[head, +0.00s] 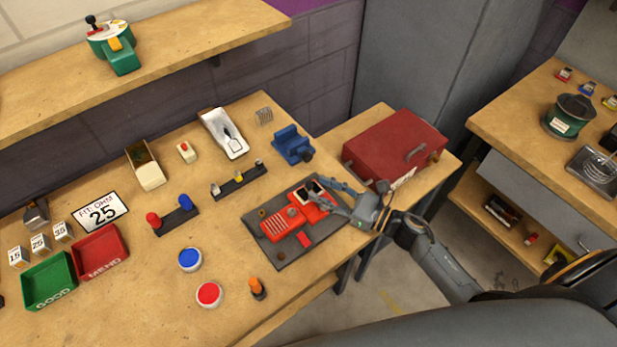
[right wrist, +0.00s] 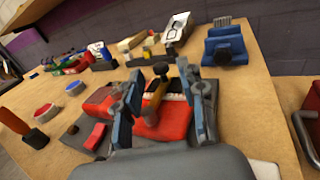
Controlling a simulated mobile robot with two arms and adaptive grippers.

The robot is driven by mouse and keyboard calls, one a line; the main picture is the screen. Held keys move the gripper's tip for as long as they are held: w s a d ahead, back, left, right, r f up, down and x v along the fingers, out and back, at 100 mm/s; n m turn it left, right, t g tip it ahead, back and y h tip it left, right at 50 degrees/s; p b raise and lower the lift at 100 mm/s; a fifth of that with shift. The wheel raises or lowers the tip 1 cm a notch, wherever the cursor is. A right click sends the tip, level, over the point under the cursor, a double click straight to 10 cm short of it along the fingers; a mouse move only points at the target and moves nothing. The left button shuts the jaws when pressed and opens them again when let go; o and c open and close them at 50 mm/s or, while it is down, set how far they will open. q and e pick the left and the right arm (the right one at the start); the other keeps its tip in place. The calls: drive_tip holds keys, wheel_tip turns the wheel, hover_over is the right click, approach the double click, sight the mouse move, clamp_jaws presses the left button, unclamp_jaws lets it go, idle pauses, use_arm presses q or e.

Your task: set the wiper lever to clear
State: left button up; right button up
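A red device (head: 288,222) lies on a dark grey mat (head: 268,247) near the front right of the bench. In the right wrist view the red device (right wrist: 167,124) carries a lever (right wrist: 154,97) with a yellowish stem and dark round knob, standing up from it. My right gripper (head: 326,192) is over the device's right end. In the right wrist view the blue-padded fingers of the right gripper (right wrist: 162,100) are apart, one on each side of the lever, with gaps showing. Any markings for the lever's positions are too small to read. My left gripper is out of view.
A blue vise (head: 293,146) stands behind the mat. A red toolbox (head: 394,148) sits to the right. Blue (head: 190,259) and red (head: 209,294) buttons and an orange-handled tool (head: 257,287) stand left of the mat, with some bare bench between.

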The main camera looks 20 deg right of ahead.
sight(309, 183)
drive_tip(key=x, duration=0.3)
drive_tip(key=shift+w+a+p, duration=0.25)
drive_tip(key=shift+w+p, duration=0.05)
drive_tip(key=shift+p, duration=0.1)
drive_tip(key=shift+w+a, duration=0.25)
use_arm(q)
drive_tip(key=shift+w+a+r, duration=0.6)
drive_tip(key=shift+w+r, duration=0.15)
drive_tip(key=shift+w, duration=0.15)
use_arm(e)
drive_tip(key=shift+c, duration=0.2)
drive_tip(key=c, duration=0.7)
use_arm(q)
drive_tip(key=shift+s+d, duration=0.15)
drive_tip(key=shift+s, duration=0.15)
use_arm(e)
clamp_jaws()
